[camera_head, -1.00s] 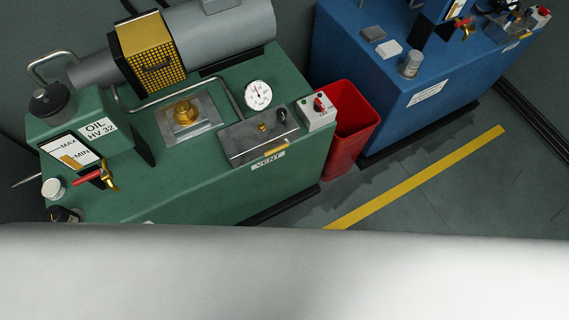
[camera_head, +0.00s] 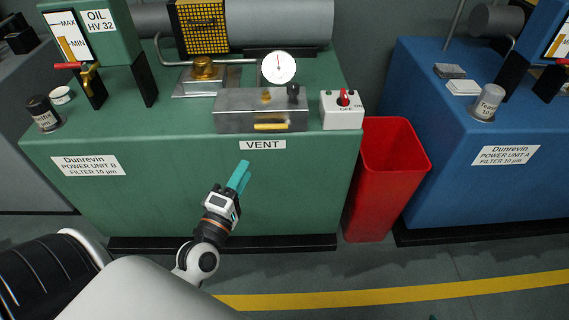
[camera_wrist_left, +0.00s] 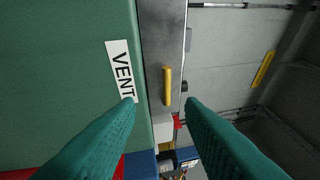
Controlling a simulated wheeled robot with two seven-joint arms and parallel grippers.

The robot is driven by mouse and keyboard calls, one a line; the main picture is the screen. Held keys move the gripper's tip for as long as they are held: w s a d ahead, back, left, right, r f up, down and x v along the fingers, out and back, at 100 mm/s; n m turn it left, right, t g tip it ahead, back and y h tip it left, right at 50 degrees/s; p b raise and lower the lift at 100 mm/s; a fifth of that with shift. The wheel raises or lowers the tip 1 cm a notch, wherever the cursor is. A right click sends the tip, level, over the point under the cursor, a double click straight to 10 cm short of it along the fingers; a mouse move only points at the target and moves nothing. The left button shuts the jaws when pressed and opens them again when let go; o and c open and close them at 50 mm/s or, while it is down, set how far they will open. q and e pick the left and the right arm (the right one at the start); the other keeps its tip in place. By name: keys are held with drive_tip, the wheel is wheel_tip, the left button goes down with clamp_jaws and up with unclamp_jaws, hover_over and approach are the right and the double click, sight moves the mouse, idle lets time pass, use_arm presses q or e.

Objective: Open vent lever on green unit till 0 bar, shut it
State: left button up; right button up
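The green unit (camera_head: 120,205) carries a metal block (camera_head: 232,122) on its front top edge. The yellow vent lever (camera_head: 271,126) lies level along the block's front face, above the VENT label (camera_head: 262,145). The gauge (camera_head: 279,67) stands behind the block, needle pointing roughly up; its reading is too small to tell. My left gripper (camera_head: 242,174), with teal fingers, is in front of the unit, below and left of the lever, apart from it. In the left wrist view the fingers (camera_wrist_left: 160,103) are spread and empty, with the lever (camera_wrist_left: 167,86) ahead between them. My right gripper is out of view.
A white switch box (camera_head: 342,111) with a red knob sits right of the block. A red bin (camera_head: 386,180) stands between the green unit and the blue unit (camera_head: 440,140). A filter cap (camera_head: 42,112) is at the left. Floor in front is clear.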

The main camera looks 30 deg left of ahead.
use_arm(q)
approach(271, 125)
drive_tip(key=x, duration=0.5)
drive_tip(key=a+x, duration=0.1)
drive_tip(key=x, duration=0.1)
drive_tip(key=shift+w+a+f, duration=0.1)
drive_tip(key=shift+f, duration=0.25)
clamp_jaws()
